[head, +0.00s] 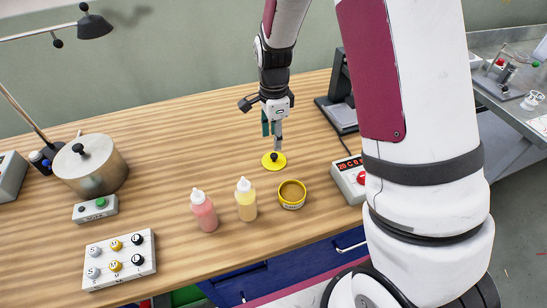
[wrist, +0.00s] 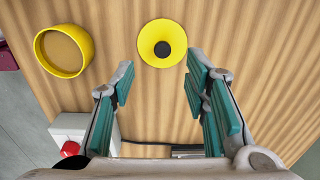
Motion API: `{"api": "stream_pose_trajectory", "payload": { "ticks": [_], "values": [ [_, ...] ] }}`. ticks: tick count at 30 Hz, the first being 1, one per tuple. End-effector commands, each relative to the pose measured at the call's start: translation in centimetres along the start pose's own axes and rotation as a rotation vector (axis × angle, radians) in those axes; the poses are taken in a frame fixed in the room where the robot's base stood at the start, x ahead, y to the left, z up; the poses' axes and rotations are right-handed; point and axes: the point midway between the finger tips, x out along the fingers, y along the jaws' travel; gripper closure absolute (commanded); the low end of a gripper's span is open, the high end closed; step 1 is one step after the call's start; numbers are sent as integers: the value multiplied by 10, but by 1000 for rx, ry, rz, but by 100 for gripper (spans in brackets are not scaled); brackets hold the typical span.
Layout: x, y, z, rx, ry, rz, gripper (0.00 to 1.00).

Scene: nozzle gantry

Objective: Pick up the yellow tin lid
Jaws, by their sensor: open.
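The yellow tin lid (head: 274,161) is a round yellow disc with a black knob, lying flat on the wooden table. In the wrist view the lid (wrist: 162,42) is at the top middle, ahead of the fingertips and in line with the gap between them. My gripper (head: 273,140) is above the lid in the head view. Its green-padded fingers (wrist: 160,70) are spread apart with nothing between them. The open yellow tin (head: 291,195) stands nearer the table's front edge, and it shows at the upper left of the wrist view (wrist: 64,50).
A pink bottle (head: 204,211) and a pale yellow bottle (head: 246,199) stand left of the tin. A white box with a red display (head: 350,178) is right of it. A metal pot (head: 90,167), a button panel (head: 120,259) and a lamp (head: 85,24) are at the left.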

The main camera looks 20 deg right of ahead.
Motion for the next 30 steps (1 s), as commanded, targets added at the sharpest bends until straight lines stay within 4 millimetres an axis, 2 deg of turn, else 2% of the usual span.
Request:
{"api": "stream_pose_trajectory", "payload": {
  "ticks": [3,11,21,30],
  "values": [
    [18,1,-1,0,0,3,58],
    [34,0,-1,-1,0,1,58],
    [75,-4,-3,-2,0,2,58],
    [80,-5,-2,-1,0,-1,58]
  ]
}}
